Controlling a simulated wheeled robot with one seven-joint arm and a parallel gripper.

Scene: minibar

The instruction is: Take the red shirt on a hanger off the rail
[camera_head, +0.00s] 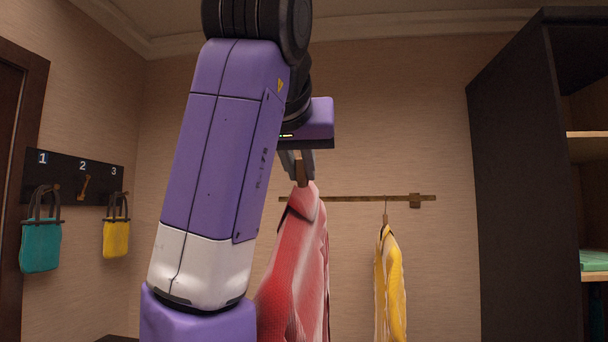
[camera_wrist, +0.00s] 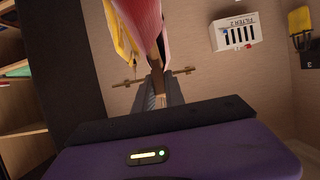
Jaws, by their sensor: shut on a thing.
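A red shirt (camera_head: 299,262) hangs upright below my gripper (camera_head: 299,166) in the head view, partly behind my arm. The fingers are shut on the wooden top of its hanger, just above the collar. The shirt looks nearer than the wall rail (camera_head: 352,198), which runs behind it; the hook is hidden at the fingers, so its contact with the rail cannot be told. In the wrist view my gripper (camera_wrist: 157,94) holds the hanger, with the red shirt (camera_wrist: 146,14) beyond the fingertips and the rail (camera_wrist: 183,71) behind.
A yellow shirt (camera_head: 391,285) hangs on the rail to the right. A dark shelf unit (camera_head: 505,190) stands at right. A hook board (camera_head: 68,172) with a teal bag (camera_head: 41,246) and a yellow bag (camera_head: 116,238) is on the left wall. A white vent box (camera_wrist: 236,32) shows in the wrist view.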

